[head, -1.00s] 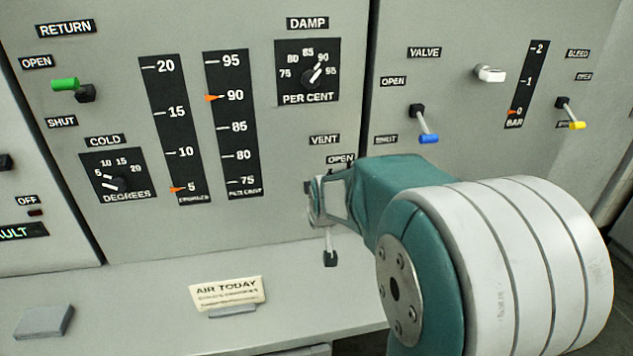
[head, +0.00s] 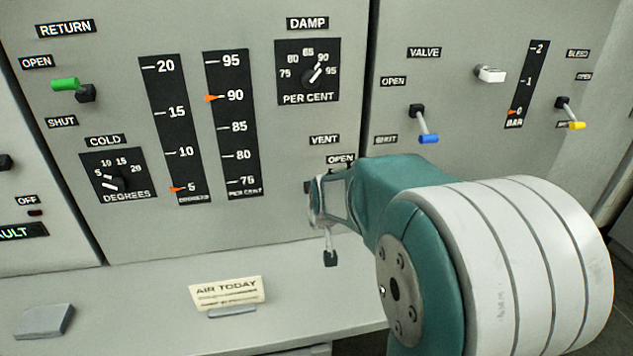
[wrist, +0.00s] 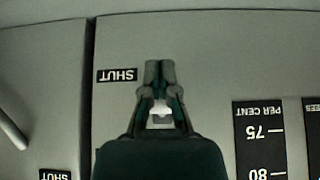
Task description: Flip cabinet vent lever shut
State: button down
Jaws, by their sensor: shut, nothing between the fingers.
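In the wrist view the panel is upside down, and the shut fingertips (wrist: 160,68) lie beside a SHUT label (wrist: 117,75). A small pale patch shows between the finger links; I cannot tell whether it is the lever. Contact with the lever cannot be seen.
A blue-tipped valve lever (head: 428,138) and a yellow-tipped lever (head: 576,125) are on the right panel. A green-tipped lever (head: 66,84) is at the left. A shelf (head: 130,310) below carries an AIR TODAY card (head: 227,292) and a grey block (head: 44,321).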

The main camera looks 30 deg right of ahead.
jog(key=shift+r, duration=0.8)
